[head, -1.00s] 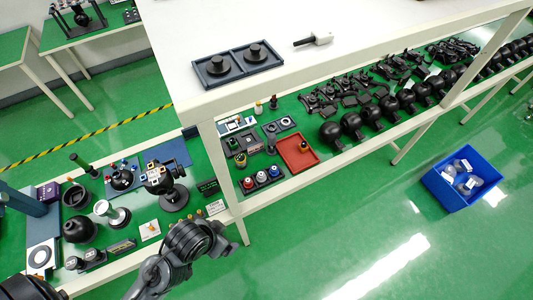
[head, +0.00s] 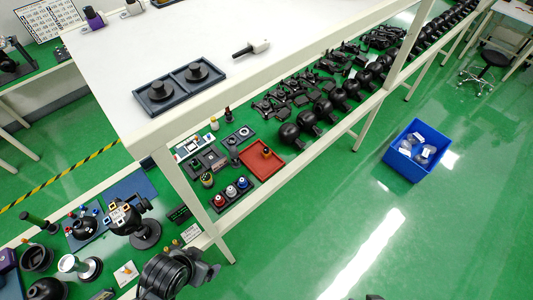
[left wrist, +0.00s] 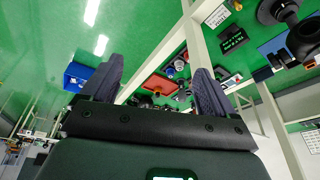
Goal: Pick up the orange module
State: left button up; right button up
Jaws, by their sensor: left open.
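I cannot pick out the orange module with certainty. Small coloured blocks, some orange-yellow, sit on a black gimbal (head: 125,217) on the lower bench at the left of the head view. More small coloured blocks lie around a black ball on a blue pad (head: 83,233). In the head view my left arm shows at the bottom edge. My right gripper is out of view.
A white upper shelf (head: 200,40) overhangs the lower bench, with a post (head: 185,185) at its corner. The red tray (head: 255,163) and several black gimbals (head: 325,110) lie under it. A blue bin (head: 412,170) stands on the open green floor.

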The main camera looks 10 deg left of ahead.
pick_arm(q)
jog(key=c, duration=0.5)
